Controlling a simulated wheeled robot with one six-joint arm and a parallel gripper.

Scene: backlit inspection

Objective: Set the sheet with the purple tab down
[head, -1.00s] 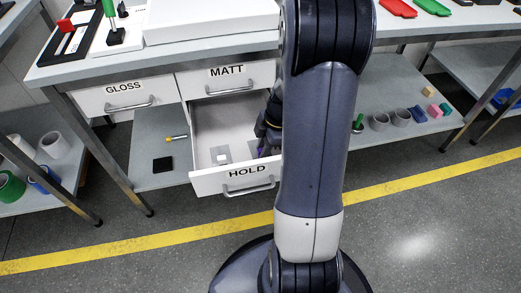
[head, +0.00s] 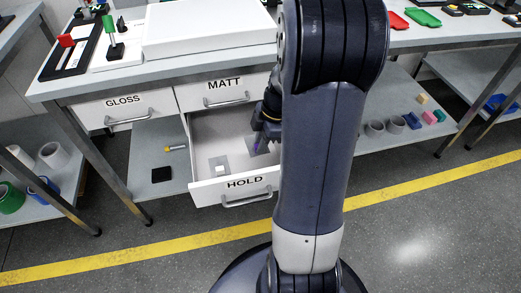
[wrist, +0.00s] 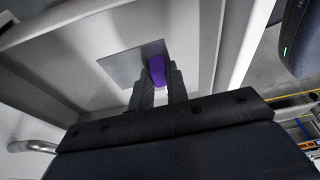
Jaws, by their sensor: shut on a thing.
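The grey sheet (wrist: 118,66) has a purple tab (wrist: 158,70), which is between my gripper's two fingers (wrist: 160,88) in the wrist view. My gripper (head: 259,143) is shut on this tab. In the head view, the purple tab (head: 257,145) and part of the sheet (head: 250,149) show over the inside of the open HOLD drawer (head: 205,130). My arm hides the drawer's right side. I cannot tell whether the sheet touches the drawer floor.
Another grey sheet with a white tab (head: 220,168) lies in the HOLD drawer, left of my gripper. The GLOSS drawer (head: 122,108) and MATT drawer (head: 224,90) are shut. A large white panel (head: 208,28) sits on the bench above.

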